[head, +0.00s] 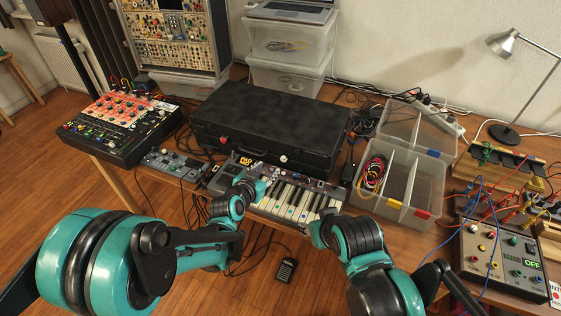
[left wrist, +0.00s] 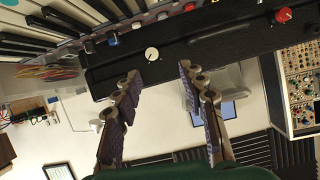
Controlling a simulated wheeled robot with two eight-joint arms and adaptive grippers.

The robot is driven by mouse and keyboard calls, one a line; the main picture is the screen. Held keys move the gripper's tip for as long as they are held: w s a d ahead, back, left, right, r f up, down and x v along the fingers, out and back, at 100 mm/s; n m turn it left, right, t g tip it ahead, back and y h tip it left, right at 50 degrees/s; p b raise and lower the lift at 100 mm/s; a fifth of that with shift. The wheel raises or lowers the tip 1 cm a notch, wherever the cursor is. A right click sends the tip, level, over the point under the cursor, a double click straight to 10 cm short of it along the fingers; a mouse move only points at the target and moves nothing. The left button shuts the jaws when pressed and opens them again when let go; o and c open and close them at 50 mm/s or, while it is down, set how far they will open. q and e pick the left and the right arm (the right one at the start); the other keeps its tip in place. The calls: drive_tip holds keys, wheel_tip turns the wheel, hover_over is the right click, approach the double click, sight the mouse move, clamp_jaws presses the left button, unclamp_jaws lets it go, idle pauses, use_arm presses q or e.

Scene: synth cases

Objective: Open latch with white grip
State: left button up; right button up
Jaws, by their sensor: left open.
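The black case (head: 270,122) stands shut on the table behind the keyboard. Its latch with the white grip (head: 283,158) is on the front face, towards the right; a red grip (head: 224,139) is further left. In the left wrist view, the white grip (left wrist: 151,54) shows just beyond the fingertips, between their lines and nearer the left-hand finger. My left gripper (left wrist: 158,78) is open and empty, apart from the latch. In the head view its arm reaches over the keyboard, and the gripper (head: 262,188) is small and partly hidden.
The keyboard (head: 292,203) lies directly in front of the case. A clear divided bin (head: 408,190) stands to the right, with coloured cables. A red-topped mixer (head: 120,122) and a small device (head: 173,162) are at the left. A patched instrument box (head: 500,262) is at the far right.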

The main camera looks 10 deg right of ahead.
sight(283, 160)
use_arm(q)
drive_tip(key=shift+w+d+f+h, duration=0.15)
drive_tip(key=shift+d+f, duration=0.2)
drive_tip(key=shift+d, duration=0.15)
drive_tip(key=shift+w+d+f+h, duration=0.15)
drive_tip(key=shift+d+f, duration=0.15)
drive_tip(key=shift+d, duration=0.2)
drive_tip(key=shift+w+d+f, duration=0.15)
drive_tip(key=shift+d+f, duration=0.05)
drive_tip(key=b+x, duration=0.2)
drive_tip(key=x, duration=0.4)
drive_tip(key=shift+w+d+f, duration=0.1)
drive_tip(key=shift+w+d, duration=0.2)
drive_tip(key=shift+w, duration=0.15)
drive_tip(key=shift+c, duration=0.3)
clamp_jaws()
